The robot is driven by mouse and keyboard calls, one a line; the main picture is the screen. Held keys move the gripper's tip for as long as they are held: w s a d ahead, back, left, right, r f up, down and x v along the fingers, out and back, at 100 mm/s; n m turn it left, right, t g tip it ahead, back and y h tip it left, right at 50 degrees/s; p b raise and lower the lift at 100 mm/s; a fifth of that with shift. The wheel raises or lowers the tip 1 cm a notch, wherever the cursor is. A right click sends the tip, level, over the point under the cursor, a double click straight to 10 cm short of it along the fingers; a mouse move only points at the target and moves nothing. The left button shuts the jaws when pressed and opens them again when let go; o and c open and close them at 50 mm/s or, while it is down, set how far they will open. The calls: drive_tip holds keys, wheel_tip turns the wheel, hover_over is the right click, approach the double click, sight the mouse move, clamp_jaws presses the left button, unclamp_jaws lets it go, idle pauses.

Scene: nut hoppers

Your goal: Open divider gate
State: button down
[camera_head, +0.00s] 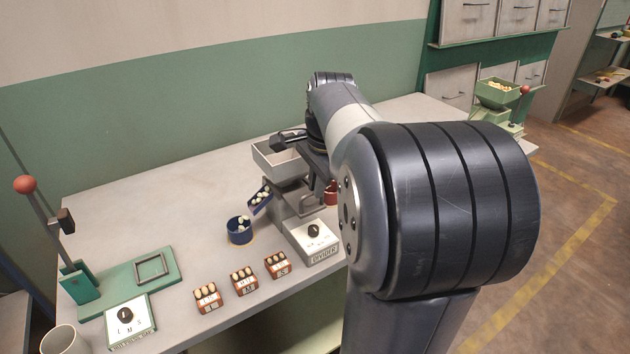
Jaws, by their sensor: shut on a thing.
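The grey divider machine (291,213) stands on the table near the middle, with a dial plate (315,237) at its front. Its pale open hopper (283,175) is on top and looks empty from here. A blue chute (261,199) with white nuts slopes down on its left to a blue cup (239,231) holding a few more. The gate itself is not clearly visible, and my arm covers the machine's right side.
A red cup (331,193) stands right of the divider. Several small labelled nut boxes (244,281) line the front edge. A green press (122,285) with a red-knobbed lever is at left, beside a white cup (64,341). The table's back left is clear.

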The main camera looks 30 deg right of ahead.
drive_tip(key=c, duration=1.8)
unclamp_jaws()
wheel_tip(320, 180, up, 11)
drive_tip(key=s+p, duration=0.2)
drive_tip(key=shift+f, duration=0.2)
drive_tip(key=f, duration=0.3)
drive_tip(key=w+f+b, duration=0.1)
drive_tip(key=f, duration=0.3)
drive_tip(key=w+f+b, duration=0.1)
drive_tip(key=f, duration=0.2)
drive_tip(key=shift+f, duration=0.25)
drive_tip(key=shift+w, duration=0.25)
drive_tip(key=shift+a, duration=0.1)
